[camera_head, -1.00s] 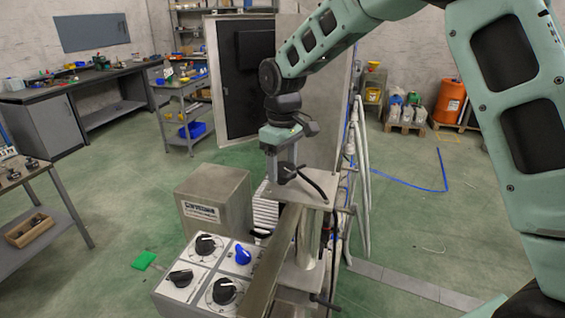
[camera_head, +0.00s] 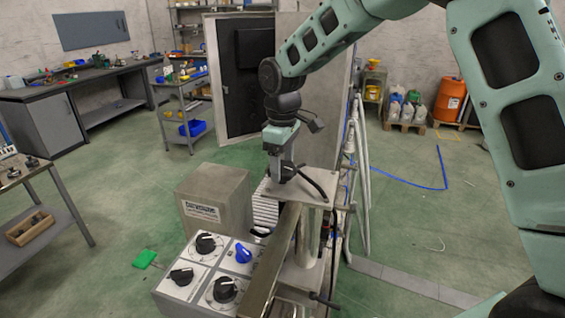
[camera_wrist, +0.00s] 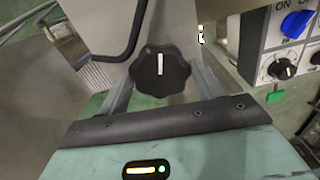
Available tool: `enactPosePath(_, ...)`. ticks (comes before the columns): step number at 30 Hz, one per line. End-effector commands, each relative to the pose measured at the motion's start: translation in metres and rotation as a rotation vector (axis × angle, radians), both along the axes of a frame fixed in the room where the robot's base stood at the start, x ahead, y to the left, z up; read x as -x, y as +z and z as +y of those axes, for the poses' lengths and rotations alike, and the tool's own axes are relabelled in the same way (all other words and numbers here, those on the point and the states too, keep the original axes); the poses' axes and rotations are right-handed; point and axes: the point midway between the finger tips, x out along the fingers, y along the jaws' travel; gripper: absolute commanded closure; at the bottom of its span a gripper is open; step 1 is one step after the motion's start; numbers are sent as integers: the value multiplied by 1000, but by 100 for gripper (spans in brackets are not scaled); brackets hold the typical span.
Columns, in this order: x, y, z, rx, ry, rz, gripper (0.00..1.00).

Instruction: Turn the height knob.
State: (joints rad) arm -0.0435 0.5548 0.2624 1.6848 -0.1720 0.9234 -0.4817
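The height knob (camera_wrist: 160,72) is black with a scalloped rim and a white pointer line, which stands upright in the wrist view. In the head view the knob (camera_head: 288,171) is a small dark shape at the metal post, largely covered by my gripper. My gripper (camera_head: 285,170) reaches down to it from above. In the wrist view one finger lies along each side of the knob, and the fingertips appear to meet its rim, so my gripper (camera_wrist: 161,78) looks shut on it.
A control panel (camera_head: 193,255) with black dials and a blue knob (camera_head: 243,253) stands at the front left. A labelled metal box (camera_head: 232,185) is behind it. A rail (camera_head: 270,265) runs close beside the post. Hoses and pipes stand to the right. The floor beyond is mostly clear.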

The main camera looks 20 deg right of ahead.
Motion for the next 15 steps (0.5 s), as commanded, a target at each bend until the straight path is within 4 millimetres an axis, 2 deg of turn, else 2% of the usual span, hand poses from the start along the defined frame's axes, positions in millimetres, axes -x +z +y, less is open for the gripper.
enactPosePath(1, -1, 1, 0, -1, 0, -2, 20)
enactPosePath(2, 0, 1, 0, -1, 0, -2, 14)
enactPosePath(11, 0, 1, 0, 0, -1, 0, 14)
enactPosePath(15, -1, 12, 0, 0, -1, -4, 14)
